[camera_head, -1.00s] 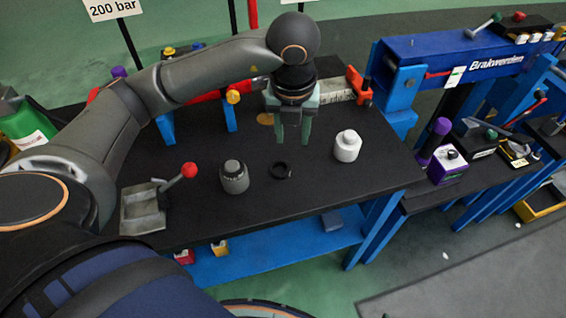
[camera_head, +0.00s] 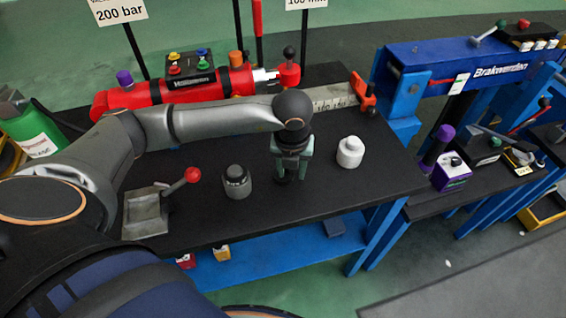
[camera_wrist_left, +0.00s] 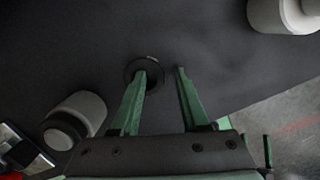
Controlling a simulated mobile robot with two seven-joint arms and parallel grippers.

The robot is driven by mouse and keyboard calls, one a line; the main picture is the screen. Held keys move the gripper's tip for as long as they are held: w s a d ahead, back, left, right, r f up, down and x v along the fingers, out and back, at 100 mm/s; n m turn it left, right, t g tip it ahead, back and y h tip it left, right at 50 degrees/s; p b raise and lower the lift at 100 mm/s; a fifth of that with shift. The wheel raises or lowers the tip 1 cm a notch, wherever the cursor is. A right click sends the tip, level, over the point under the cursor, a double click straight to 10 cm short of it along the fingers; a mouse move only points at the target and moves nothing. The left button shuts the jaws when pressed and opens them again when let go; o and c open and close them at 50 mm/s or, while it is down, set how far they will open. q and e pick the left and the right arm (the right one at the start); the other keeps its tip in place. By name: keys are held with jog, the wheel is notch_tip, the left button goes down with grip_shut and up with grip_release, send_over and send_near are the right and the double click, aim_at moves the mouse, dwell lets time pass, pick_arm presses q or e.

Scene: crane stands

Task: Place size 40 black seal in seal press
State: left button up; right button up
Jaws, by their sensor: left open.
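The black seal, a thin dark ring (camera_wrist_left: 131,72), lies flat on the black tabletop. In the head view it is mostly hidden at my left gripper (camera_head: 291,179). My left gripper points down over the seal, jaws open. In the left wrist view, one finger of the gripper (camera_wrist_left: 163,71) overlaps the ring and the other is to its right, outside it. I cannot tell whether either finger touches the ring. A grey device with a red-knobbed lever (camera_head: 146,211), perhaps the seal press, stands at the table's left front. My right gripper is not in view.
A dark grey capped cylinder (camera_head: 236,183) stands left of my gripper, and a white one (camera_head: 350,152) stands to the right. A red hydraulic cylinder (camera_head: 185,88) lies along the table's back. The black tabletop (camera_head: 330,200) is clear toward the front right.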

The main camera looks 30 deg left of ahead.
pick_arm(q)
grip_shut()
dwell(0.3)
dwell(0.3)
